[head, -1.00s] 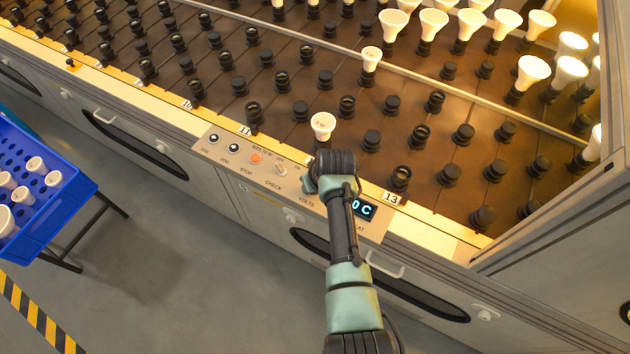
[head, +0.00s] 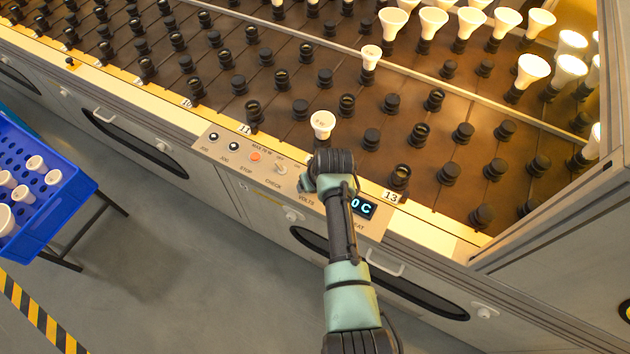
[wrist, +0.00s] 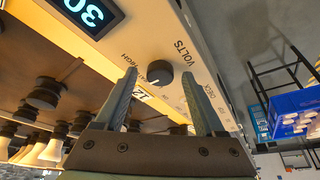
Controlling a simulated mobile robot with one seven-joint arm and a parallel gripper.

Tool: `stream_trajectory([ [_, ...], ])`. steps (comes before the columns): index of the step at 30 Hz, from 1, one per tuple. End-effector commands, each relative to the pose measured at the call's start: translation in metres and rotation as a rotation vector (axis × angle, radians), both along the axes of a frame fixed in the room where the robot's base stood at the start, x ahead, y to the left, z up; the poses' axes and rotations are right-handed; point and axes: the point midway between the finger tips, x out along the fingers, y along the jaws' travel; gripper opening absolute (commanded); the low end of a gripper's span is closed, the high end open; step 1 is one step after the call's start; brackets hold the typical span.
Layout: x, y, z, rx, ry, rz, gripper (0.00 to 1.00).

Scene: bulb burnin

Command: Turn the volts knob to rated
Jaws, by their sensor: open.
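The volts knob (wrist: 160,78) is a small round dark knob with a pale pointer line on the cream control panel. It shows in the wrist view beside the printed word VOLTS. The pointer is toward the lower left there. Lettering beside the knob is partly covered by a finger, and I cannot read a rated mark. My gripper (wrist: 159,72) is open, with one finger to each side of the knob in the picture. I cannot tell whether either finger touches it. In the head view my gripper (head: 324,175) is over the panel and hides the knob.
A lit display (head: 362,208) sits right of my gripper. A check switch (head: 281,169) and an orange stop button (head: 255,157) are to its left. A bulb (head: 323,124) stands in a socket just behind. A blue crate (head: 75,205) with bulbs is at far left.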

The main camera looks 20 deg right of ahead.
Motion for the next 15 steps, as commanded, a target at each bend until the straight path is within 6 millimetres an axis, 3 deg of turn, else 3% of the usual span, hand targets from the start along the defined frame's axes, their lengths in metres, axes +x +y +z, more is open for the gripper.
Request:
stream_trajectory([
  [8,-0.008,0.0,0.021,0.0,-0.002,0.0,0.71],
  [15,-0.024,0.001,0.06,0.0,-0.003,-0.001,0.71],
])
